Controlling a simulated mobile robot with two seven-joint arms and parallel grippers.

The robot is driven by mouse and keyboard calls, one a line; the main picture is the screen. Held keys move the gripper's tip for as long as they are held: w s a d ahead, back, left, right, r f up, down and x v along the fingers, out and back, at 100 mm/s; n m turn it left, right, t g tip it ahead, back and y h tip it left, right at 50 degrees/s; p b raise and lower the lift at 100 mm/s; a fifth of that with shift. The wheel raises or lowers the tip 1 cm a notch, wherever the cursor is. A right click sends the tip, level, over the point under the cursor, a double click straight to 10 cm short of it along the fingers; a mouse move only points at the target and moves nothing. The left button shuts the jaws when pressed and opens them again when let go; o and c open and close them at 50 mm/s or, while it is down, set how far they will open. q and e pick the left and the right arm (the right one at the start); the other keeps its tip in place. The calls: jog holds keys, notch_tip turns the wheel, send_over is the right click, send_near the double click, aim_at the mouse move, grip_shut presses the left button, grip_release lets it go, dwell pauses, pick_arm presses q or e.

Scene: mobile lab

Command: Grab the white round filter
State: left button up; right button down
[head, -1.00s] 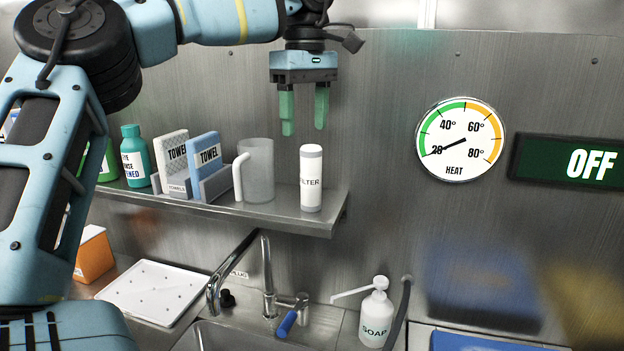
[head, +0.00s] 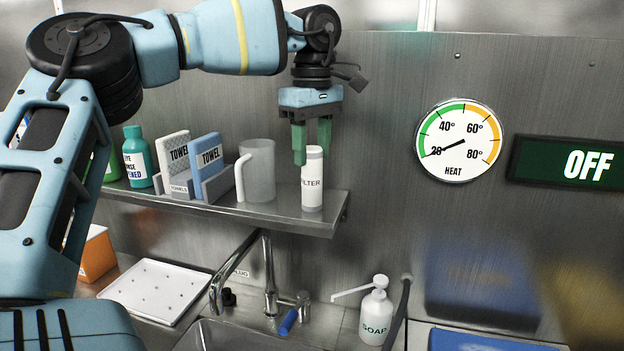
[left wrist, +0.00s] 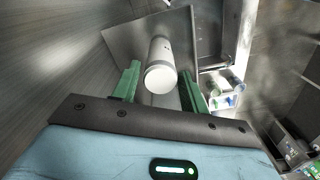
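The white round filter (head: 312,182) is an upright cylinder labelled FILTER near the right end of the metal shelf (head: 290,216). My left gripper (head: 312,154) points down with its green fingers open, at the filter's top. One finger shows left of the filter and the other reaches behind its top in the head view. In the left wrist view, the filter (left wrist: 160,68) shows end-on between the two spread fingers (left wrist: 160,88). I cannot tell any touching. My right gripper is not in view.
A clear jug (head: 258,172) stands just left of the filter. Towel boxes (head: 208,162) and a green bottle (head: 137,160) stand further left. Below are a tap (head: 268,272), a sink and a soap bottle (head: 375,310). The wall is close behind the shelf.

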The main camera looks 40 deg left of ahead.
pick_arm(q)
grip_shut()
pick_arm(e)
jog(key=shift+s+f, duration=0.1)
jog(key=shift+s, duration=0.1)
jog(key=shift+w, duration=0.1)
pick_arm(q)
jog(key=shift+r, duration=0.15)
